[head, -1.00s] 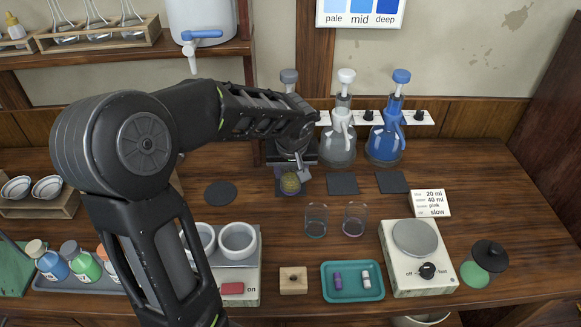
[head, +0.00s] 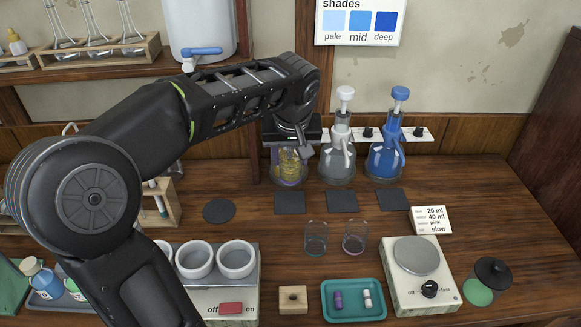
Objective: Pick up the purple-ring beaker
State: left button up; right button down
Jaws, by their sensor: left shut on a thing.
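My left gripper (head: 299,146) reaches in from the left and points down at the back of the bench. My right gripper is not in view.
A clear-liquid bottle (head: 337,163) and a blue one (head: 385,160) stand close on the right. Two empty beakers, one teal-tinted (head: 315,240) and one pinkish (head: 354,240), stand in front. A stirrer (head: 419,290) and teal tray (head: 353,313) are nearer.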

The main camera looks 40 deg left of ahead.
pick_arm(q)
jog(key=shift+r, duration=1.4)
jog(key=shift+a, duration=0.1)
